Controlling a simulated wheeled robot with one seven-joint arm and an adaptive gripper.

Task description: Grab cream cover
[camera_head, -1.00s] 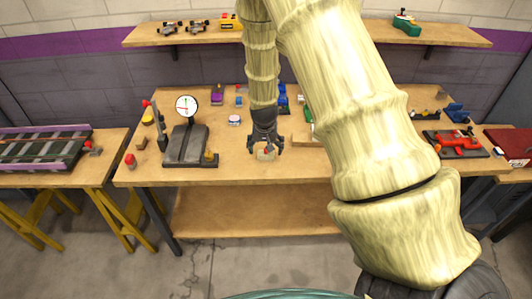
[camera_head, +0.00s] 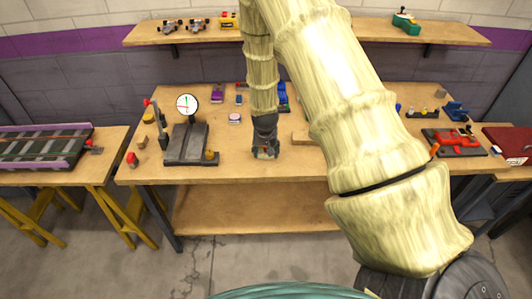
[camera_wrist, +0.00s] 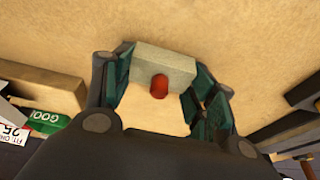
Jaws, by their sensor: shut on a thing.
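The cream cover (camera_wrist: 168,64) is a small pale block with a red knob (camera_wrist: 159,86) on it. It sits between the two fingers of my gripper (camera_wrist: 157,76) in the wrist view, with a finger at each of its ends. In the head view my gripper (camera_head: 265,151) is low over the front middle of the workbench, shut on the cover. The cover is mostly hidden by the fingers there, with only a little of it and the red knob showing. I cannot tell whether it still touches the bench.
A dial gauge stand (camera_head: 187,141) is left of my gripper on the workbench (camera_head: 235,172). A red device (camera_head: 455,141) lies at the right. A wooden block (camera_head: 302,136) is just right of my gripper. Bench space in front is clear.

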